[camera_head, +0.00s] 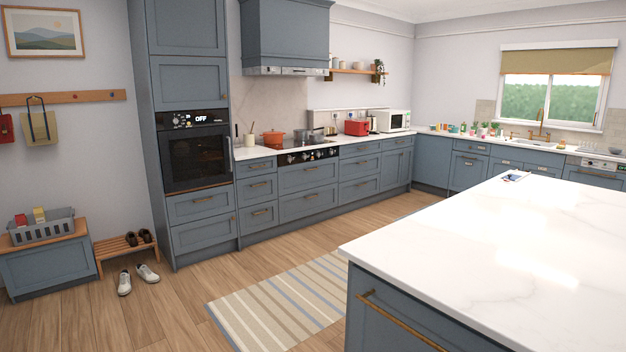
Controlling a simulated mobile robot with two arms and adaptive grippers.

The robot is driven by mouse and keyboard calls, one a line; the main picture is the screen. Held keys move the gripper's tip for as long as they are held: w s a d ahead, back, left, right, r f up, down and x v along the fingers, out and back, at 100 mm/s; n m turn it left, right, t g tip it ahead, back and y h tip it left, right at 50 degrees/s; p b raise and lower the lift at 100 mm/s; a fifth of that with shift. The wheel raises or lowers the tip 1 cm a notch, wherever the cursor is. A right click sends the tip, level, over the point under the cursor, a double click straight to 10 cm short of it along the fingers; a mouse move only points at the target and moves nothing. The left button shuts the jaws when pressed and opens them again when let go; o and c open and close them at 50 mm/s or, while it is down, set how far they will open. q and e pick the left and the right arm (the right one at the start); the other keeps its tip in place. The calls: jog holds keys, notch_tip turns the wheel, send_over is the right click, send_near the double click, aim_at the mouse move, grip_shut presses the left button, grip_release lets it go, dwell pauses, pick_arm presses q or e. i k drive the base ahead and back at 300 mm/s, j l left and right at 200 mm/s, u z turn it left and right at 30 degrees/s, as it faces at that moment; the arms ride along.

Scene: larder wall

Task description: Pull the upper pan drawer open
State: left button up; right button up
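Two wide blue-grey drawers sit one above the other under the hob's black control panel (308,156), along the back wall. The upper wide drawer (300,179) is closed, its front flush with the neighbouring fronts, with a thin brass handle. The lower wide drawer (300,207) below it is also closed. Neither of my grippers shows in the head view, so nothing of mine is seen near the drawers.
A white-topped island (480,240) fills the right foreground. A striped rug (285,300) lies on the wooden floor between it and the drawers. White shoes (147,273) and a low shoe rack (120,246) stand at left. Floor before the drawers looks clear.

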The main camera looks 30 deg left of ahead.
aim_at(293, 178)
jog(key=i+j+u, duration=0.25)
jog(key=i+u, duration=0.2)
jog(key=i+j+u, duration=0.1)
jog(key=i+u, duration=0.3)
jog(key=i+j+u, duration=0.25)
jog(key=i+u, duration=0.15)
jog(key=i, duration=0.15)
jog(key=i+u, duration=0.35)
jog(key=i, duration=0.25)
jog(key=i+u, duration=0.4)
jog(key=i, duration=0.2)
jog(key=i+l+z, duration=0.15)
jog(key=i+z, duration=0.25)
jog(key=i, duration=0.25)
jog(key=i+z, duration=0.4)
jog(key=i, duration=0.25)
jog(key=i+j+z, duration=0.25)
jog(key=i+z, duration=0.2)
jog(key=i, duration=0.15)
